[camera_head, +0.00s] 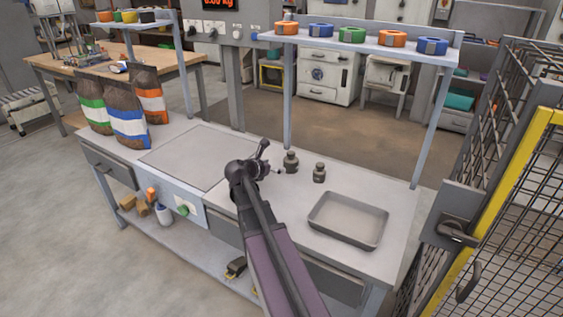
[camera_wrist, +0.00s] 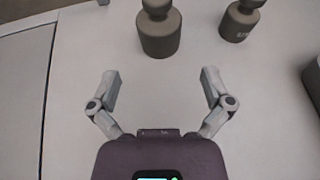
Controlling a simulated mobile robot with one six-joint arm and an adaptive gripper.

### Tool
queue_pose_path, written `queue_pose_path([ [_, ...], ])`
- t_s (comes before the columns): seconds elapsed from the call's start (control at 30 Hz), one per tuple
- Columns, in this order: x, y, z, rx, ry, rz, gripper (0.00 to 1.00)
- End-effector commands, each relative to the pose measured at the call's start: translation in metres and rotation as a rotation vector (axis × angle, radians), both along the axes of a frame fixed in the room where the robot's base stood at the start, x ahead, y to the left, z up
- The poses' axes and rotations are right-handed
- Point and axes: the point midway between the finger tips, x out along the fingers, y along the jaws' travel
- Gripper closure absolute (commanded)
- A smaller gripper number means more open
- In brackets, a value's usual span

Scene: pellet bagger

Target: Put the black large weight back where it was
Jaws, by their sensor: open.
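Two dark weights stand upright on the bench. The larger weight (camera_head: 291,162) is nearer my gripper, and the smaller weight (camera_head: 319,173) is to its right. In the wrist view the large weight (camera_wrist: 159,32) is ahead of the open fingers, near the top middle, with its top cut off by the frame. The small weight (camera_wrist: 240,20) is at the upper right. My gripper (camera_wrist: 160,90) is open and empty, and the fingers touch neither weight. In the head view my gripper (camera_head: 272,160) is just left of the large weight.
A flat scale plate (camera_head: 190,156) is set in the bench left of my gripper. An empty grey tray (camera_head: 348,220) lies to the right. Several bags (camera_head: 125,108) stand at the left end. A shelf (camera_head: 365,43) with coloured rolls spans the back; a post stands behind the weights.

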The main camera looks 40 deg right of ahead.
Motion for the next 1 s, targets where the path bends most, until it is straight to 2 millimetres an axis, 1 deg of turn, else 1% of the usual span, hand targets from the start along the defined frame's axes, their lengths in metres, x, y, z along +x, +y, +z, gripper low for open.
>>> queue_pose_path([
  [0.03, -0.002, 0.006, 0.004, 0.0, 0.001, 0.001, 0.0],
  [0.1, -0.003, 0.01, 0.005, 0.0, 0.001, 0.0, 0.0],
  [0.23, -0.004, 0.015, 0.007, 0.0, 0.001, 0.0, 0.0],
  [1.0, -0.004, 0.016, 0.006, 0.0, 0.0, 0.0, 0.0],
])
